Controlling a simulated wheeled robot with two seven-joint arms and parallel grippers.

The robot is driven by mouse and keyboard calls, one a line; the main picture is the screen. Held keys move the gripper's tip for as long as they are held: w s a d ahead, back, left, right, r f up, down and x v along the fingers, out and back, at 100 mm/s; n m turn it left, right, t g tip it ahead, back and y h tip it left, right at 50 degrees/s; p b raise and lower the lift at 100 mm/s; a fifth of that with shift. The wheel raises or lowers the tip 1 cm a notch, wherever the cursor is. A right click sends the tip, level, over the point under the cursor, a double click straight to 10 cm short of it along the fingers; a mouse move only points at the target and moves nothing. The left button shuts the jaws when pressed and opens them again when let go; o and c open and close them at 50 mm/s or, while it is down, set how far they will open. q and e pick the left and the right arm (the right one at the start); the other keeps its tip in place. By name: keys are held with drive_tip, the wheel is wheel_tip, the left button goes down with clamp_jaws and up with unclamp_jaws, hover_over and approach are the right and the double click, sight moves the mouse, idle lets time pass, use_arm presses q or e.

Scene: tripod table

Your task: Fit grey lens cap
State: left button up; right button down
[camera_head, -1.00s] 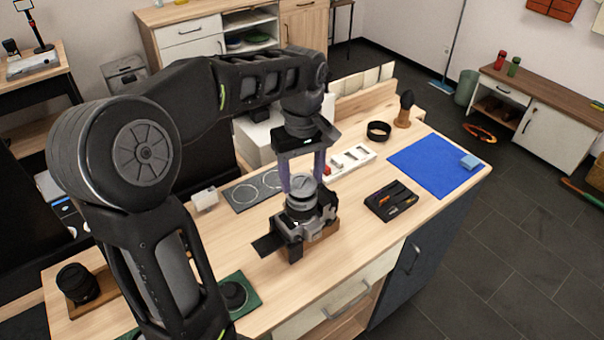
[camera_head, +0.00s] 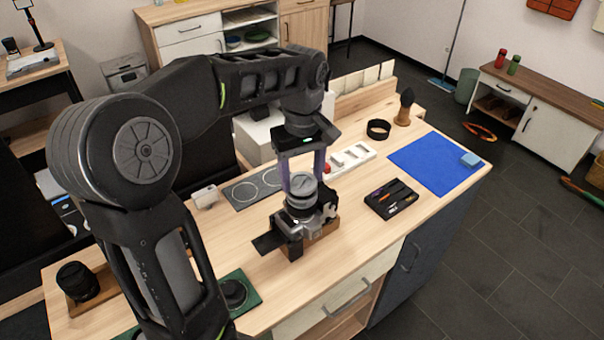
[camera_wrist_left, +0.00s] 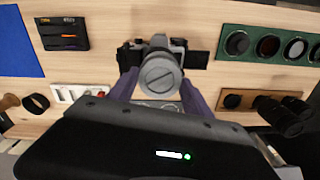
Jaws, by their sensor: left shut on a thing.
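The camera (camera_head: 297,228) sits on a wooden block (camera_head: 324,232) on the table, its lens (camera_head: 302,206) pointing up. My left gripper (camera_head: 302,177) points down over the lens, with a purple finger on each side of the grey lens cap (camera_head: 303,187). It is shut on the cap. In the left wrist view the cap is a round grey disc with a slot (camera_wrist_left: 159,76), covering the lens front. It looks level and in line with the lens; whether it touches the lens rim is unclear. My right gripper is not in view.
A black tray with small tools (camera_head: 397,199) lies right of the camera, before a blue mat (camera_head: 437,165). A black ring (camera_head: 379,130) and a brush (camera_head: 405,108) stand behind. A green holder (camera_head: 246,298) and a dark lens (camera_head: 78,281) are at front left.

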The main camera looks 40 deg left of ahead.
use_arm(q)
drive_tip(key=shift+f+b, duration=0.4)
drive_tip(key=shift+f, duration=0.3)
idle(1.3)
drive_tip(key=o, duration=1.6)
drive_tip(key=shift+c, duration=0.2)
drive_tip(key=shift+o, duration=0.3)
drive_tip(key=shift+o, duration=0.8)
drive_tip(key=shift+r, duration=0.2)
wheel_tip(320, 180, up, 7)
drive_tip(key=p, duration=0.5)
drive_tip(key=shift+f+p, duration=0.1)
drive_tip(key=shift+p, duration=0.25)
drive_tip(key=shift+f, duration=0.1)
